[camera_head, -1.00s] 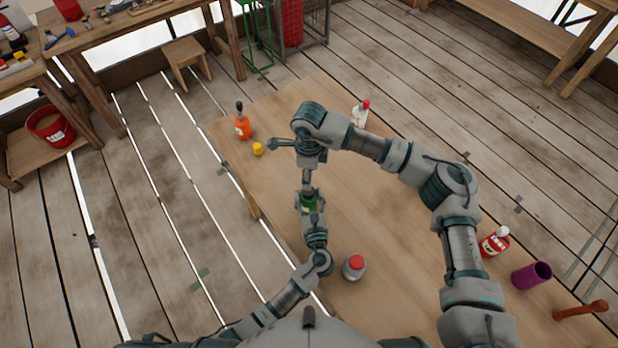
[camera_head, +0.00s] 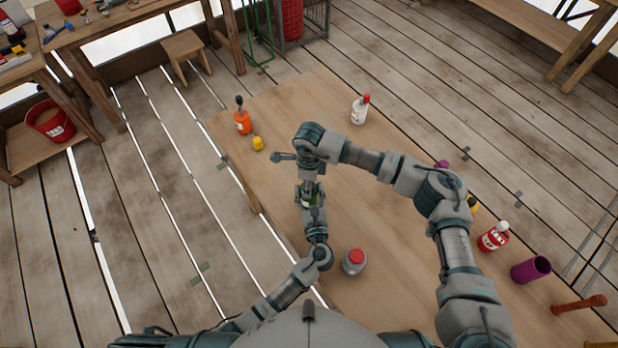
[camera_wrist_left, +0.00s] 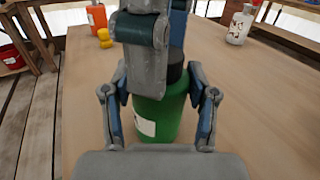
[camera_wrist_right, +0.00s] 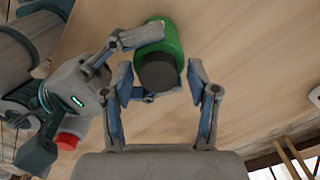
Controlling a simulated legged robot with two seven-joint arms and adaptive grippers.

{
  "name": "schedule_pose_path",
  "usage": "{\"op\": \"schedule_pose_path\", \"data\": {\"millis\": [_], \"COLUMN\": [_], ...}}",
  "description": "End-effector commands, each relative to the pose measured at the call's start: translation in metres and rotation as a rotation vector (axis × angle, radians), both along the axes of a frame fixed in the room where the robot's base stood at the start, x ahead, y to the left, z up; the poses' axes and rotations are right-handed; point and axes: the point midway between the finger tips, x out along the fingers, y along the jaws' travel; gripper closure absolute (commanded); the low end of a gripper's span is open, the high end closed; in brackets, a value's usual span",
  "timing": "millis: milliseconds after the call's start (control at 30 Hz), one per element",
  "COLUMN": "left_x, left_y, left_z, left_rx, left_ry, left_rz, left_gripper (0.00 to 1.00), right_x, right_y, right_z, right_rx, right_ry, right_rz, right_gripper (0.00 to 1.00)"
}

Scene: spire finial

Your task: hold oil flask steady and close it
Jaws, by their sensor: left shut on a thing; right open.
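The green oil flask (camera_wrist_left: 157,118) stands upright in my left gripper (camera_wrist_left: 158,95), whose fingers are shut on its sides. A black cap (camera_wrist_right: 159,72) sits at the top of the flask, which also shows in the right wrist view (camera_wrist_right: 164,36). I cannot tell how tightly the cap sits. My right gripper (camera_wrist_right: 160,88) is open, with its fingers on either side of the cap; contact is not clear. In the head view, the flask (camera_head: 309,200) is mostly hidden by my two grippers.
A grey jar with a red lid (camera_head: 354,262) stands close to my left arm. An orange bottle (camera_head: 243,123), a yellow item (camera_head: 258,143) and a white bottle (camera_head: 360,110) are farther back. A red bottle (camera_head: 494,237) and purple cup (camera_head: 531,270) are at right.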

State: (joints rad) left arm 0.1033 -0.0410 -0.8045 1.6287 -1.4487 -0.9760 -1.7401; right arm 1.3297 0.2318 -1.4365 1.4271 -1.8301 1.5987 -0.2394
Motion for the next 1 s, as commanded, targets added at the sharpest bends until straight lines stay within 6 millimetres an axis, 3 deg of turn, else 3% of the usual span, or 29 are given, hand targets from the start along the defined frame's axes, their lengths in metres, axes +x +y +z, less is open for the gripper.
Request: {"op": "schedule_pose_path", "data": {"millis": [233, 467, 800, 833, 933, 1000], "left_x": [0.0001, 0.0, -0.0002, -0.0002, -0.0002, -0.0001], "left_y": [-0.0001, -0.0001, -0.0003, -0.0004, -0.0004, -0.0003], "left_z": [0.0004, 0.0005, 0.0006, 0.0006, 0.0006, 0.0005], "left_rx": [0.0, 0.0, 0.0, 0.0, -0.001, -0.001], "left_ry": [-0.001, -0.001, -0.001, -0.001, -0.001, -0.001], "left_rz": [0.0, 0.0, -0.001, -0.001, -0.001, 0.0], "left_gripper": [1.0, 1.0, 1.0, 1.0, 1.0, 1.0], "right_x": [0.0001, 0.0003, 0.001, 0.0011, 0.001, 0.0008], "right_y": [0.0001, -0.0001, -0.0006, -0.0006, -0.0006, -0.0003], "right_z": [-0.0003, -0.0001, 0.0, 0.0, 0.0, 0.0], "right_rx": [0.0, 0.0, -0.002, -0.002, -0.001, -0.001], "right_ry": [0.0, -0.001, -0.002, -0.002, -0.001, -0.001], "right_rz": [0.0, 0.0, -0.126, -0.126, -0.125, -0.124], "right_gripper": [0.43, 1.0, 1.0, 0.59, 0.34, 0.32]}}
